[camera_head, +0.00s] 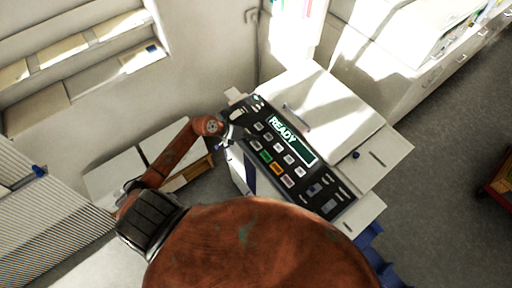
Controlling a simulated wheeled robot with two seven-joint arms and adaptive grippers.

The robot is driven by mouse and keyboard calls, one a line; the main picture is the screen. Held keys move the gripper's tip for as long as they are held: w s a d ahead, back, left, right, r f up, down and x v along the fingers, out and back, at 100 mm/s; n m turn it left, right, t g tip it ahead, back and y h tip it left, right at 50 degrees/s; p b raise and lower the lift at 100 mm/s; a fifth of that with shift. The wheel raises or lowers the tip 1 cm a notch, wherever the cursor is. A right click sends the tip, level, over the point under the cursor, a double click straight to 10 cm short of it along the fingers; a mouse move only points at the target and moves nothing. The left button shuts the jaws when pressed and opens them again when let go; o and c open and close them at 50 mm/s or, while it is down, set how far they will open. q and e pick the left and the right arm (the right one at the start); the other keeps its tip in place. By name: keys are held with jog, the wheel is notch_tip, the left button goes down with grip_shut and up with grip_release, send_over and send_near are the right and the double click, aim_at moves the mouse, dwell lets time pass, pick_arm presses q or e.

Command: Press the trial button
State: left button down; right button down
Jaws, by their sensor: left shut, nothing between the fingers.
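A copier-like machine stands right of centre, with a dark control panel (300,178) and a lit display (290,140) reading READY. The panel has several pale buttons, a green button (266,156) and an orange button (277,168). The button labels are too small to read, so I cannot tell which is the trial button. My left gripper (232,133) is shut and empty at the panel's left edge, close to the upper-left buttons. I cannot tell whether it touches the panel. My right gripper is not in view.
The machine's pale lid (325,105) lies behind the panel. White cabinets (395,65) run along the upper right. A white table (118,178) is under my left arm. Wall shelves (80,50) are at upper left. Grey floor (440,170) is open at right.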

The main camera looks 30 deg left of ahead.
pick_arm(q)
notch_tip(320, 180, down, 2)
jog(key=shift+b, duration=0.45)
dwell(0.4)
dwell(0.7)
jog(key=shift+f, duration=0.4)
jog(key=shift+f+b, duration=0.35)
jog(key=shift+b, duration=0.15)
dwell(0.4)
jog(key=shift+r, duration=0.1)
jog(key=shift+r+p, duration=0.7)
